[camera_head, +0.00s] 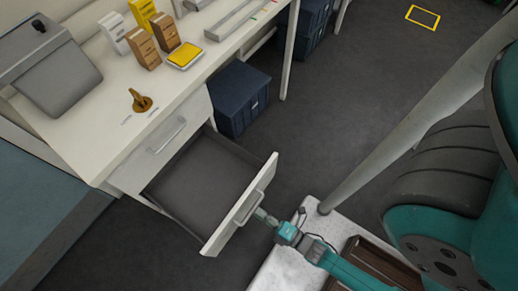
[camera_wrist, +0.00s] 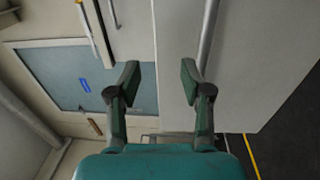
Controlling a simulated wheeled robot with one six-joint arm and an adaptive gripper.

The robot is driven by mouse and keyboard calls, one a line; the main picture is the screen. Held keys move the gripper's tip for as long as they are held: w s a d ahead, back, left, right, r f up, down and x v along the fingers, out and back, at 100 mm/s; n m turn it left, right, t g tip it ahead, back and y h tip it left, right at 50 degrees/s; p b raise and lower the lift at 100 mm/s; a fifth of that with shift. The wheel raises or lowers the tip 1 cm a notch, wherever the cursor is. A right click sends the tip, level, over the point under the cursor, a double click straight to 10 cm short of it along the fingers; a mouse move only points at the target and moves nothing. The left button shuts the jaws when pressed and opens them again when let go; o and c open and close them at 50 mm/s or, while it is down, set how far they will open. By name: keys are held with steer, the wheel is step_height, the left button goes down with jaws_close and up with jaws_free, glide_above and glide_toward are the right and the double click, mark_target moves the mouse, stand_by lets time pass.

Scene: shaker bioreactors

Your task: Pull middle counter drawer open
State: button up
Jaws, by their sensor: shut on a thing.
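The middle counter drawer stands pulled out in the head view, its grey inside (camera_head: 197,180) empty. Its white front panel (camera_head: 240,207) faces my gripper (camera_head: 266,217), and a grey bar handle (camera_head: 246,208) is on it. My gripper is at this handle. In the wrist view my gripper (camera_wrist: 160,78) has its two fingers a gap apart before the white panel (camera_wrist: 245,70). The bar handle (camera_wrist: 209,30) runs down to the right finger, and the contact itself is partly hidden. A closed drawer with a handle (camera_head: 167,136) is above the open one.
The counter (camera_head: 80,135) carries a grey device (camera_head: 60,85), brown boxes (camera_head: 143,48), a yellow-topped tray (camera_head: 185,56) and a brown object (camera_head: 140,100). A dark blue bin (camera_head: 238,98) stands beside the drawer. Dark floor (camera_head: 340,120) is open to the right.

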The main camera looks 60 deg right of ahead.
steer(key=s+f, duration=0.2)
steer(key=s, duration=0.6)
steer(key=shift+s, duration=0.2)
stand_by(0.7)
steer(key=shift+f, duration=0.1)
stand_by(0.5)
step_height(320, 180, up, 28)
steer(key=m+g, duration=0.4)
steer(key=m, duration=1.4)
steer(key=shift+w+d, duration=0.15)
steer(key=shift+d, duration=0.05)
